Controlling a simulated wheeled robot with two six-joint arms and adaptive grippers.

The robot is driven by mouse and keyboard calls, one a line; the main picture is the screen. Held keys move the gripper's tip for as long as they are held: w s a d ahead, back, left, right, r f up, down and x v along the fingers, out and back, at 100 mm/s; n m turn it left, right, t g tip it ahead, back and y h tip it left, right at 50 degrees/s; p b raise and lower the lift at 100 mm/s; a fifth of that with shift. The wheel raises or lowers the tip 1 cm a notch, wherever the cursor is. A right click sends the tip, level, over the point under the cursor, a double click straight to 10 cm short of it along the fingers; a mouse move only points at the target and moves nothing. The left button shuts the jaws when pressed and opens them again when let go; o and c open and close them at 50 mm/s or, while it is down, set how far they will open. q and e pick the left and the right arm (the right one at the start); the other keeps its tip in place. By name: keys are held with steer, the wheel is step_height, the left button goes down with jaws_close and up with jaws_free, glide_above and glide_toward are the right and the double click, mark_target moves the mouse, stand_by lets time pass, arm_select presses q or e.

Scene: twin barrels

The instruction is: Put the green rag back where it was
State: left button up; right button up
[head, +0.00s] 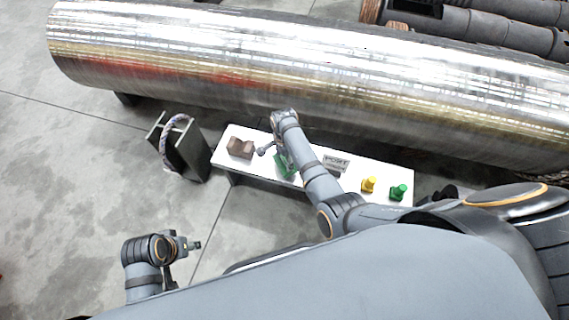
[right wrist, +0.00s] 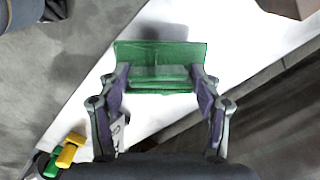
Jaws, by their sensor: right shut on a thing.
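The green rag (right wrist: 160,55) is a folded green piece between the two fingers of my right gripper (right wrist: 160,85) in the right wrist view. The fingers press on its sides, over the white bench. In the head view the rag (head: 284,165) shows partly beneath my right gripper (head: 276,150), between the brown block and the grey label plate. I cannot tell whether the rag touches the bench top. My left gripper (head: 193,245) is low at the left of the head view, away from the bench; its fingers are too small to read.
The white bench (head: 300,190) carries a brown notched block (head: 240,148), a grey label plate (head: 336,163), a yellow item (head: 369,184) and a green item (head: 399,192). A dark box with a rope handle (head: 190,150) stands left of it. A large metal barrel (head: 300,65) lies behind.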

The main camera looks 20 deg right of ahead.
mark_target(284, 163)
step_height(284, 163, down, 2)
steer(key=shift+f+b, duration=0.15)
steer(key=shift+b, duration=0.15)
arm_select(q)
steer(key=shift+w+d+f+t, duration=0.1)
steer(key=shift+d+f+t, duration=0.1)
steer(key=shift+f, duration=0.3)
steer(key=shift+w+d+f+t, duration=0.1)
steer(key=shift+d+f, duration=0.05)
steer(key=shift+f, duration=0.3)
arm_select(e)
steer(key=shift+f, duration=0.4)
steer(key=o, duration=1.2)
steer(key=shift+f, duration=0.1)
steer(key=shift+s, duration=0.1)
